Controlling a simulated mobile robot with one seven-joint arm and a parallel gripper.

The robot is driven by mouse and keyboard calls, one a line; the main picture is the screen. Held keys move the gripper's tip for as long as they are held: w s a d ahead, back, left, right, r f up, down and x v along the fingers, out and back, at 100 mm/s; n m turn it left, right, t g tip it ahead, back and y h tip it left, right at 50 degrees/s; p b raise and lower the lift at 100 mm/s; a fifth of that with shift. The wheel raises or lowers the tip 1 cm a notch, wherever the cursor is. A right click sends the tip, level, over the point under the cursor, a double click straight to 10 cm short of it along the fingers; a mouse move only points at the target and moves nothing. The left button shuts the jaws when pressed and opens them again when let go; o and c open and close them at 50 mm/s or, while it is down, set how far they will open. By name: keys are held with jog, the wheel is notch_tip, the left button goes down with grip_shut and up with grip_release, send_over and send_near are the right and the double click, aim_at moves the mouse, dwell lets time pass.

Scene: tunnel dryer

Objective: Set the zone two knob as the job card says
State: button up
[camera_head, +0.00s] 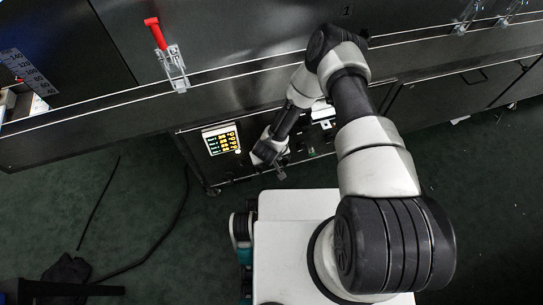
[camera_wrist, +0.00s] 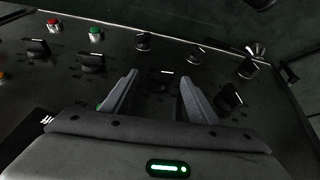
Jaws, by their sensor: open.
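My gripper (camera_wrist: 158,77) is open over the control panel in the wrist view, one finger on each side of a black knob (camera_wrist: 162,84). I cannot tell whether the fingers touch it or which zone it belongs to, as the labels are too small to read. Its white pointer line shows on top. Other black knobs stand around it, such as one to the left (camera_wrist: 91,62) and one to the right (camera_wrist: 230,97). In the head view my gripper (camera_head: 281,172) is low at the panel, and my arm hides part of it. A readable job card does not show.
A red button (camera_wrist: 53,24) and a green button (camera_wrist: 96,33) sit on the panel. A lit display with yellow text (camera_head: 221,141) is left of my gripper. A red-handled clamp (camera_head: 158,38) is on the dryer above. A dark cable (camera_head: 160,240) lies on the green floor.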

jog(key=shift+w+f, duration=0.15)
jog(key=shift+f, duration=0.2)
jog(key=c, duration=1)
jog(key=shift+c, duration=0.2)
jog(key=shift+d, duration=0.1)
